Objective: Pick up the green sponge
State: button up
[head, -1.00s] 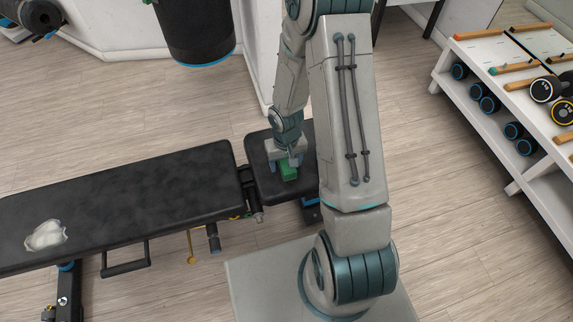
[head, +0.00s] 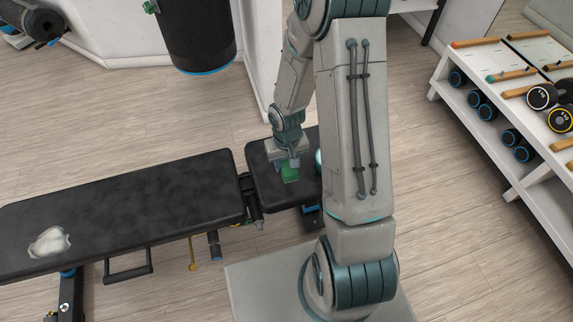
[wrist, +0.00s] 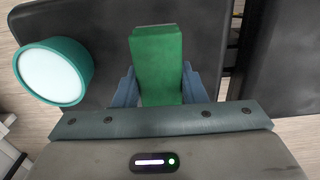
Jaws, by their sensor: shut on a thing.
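The green sponge (head: 289,173) is a small green block at the short black seat pad of the bench. My gripper (head: 287,163) is above the pad with its fingers on either side of the sponge. In the wrist view the sponge (wrist: 158,62) sits between the two blue-grey fingers of my gripper (wrist: 158,85), which are shut on it. I cannot tell whether the sponge is clear of the pad or touching it.
A teal-rimmed round thing with a pale top (wrist: 54,72) stands close beside the sponge. The long black bench pad (head: 130,205) holds a crumpled white cloth (head: 50,242). A white dumbbell rack (head: 505,130) stands at right. A black punching bag (head: 195,35) hangs at the back.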

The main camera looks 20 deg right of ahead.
jog(key=s+r+p, duration=0.4)
jog(key=s, duration=0.3)
jog(key=shift+a+r, duration=0.15)
jog(key=shift+r, duration=0.1)
jog(key=s+p, duration=0.1)
jog(key=p, duration=0.3)
jog(key=s+r+p, duration=0.1)
jog(key=p, duration=0.3)
jog(key=s+r+p, duration=0.1)
jog(key=s+p, duration=0.1)
jog(key=p, duration=0.2)
jog(key=shift+p, duration=0.35)
jog(key=shift+f, duration=0.1)
jog(key=shift+o, duration=0.5)
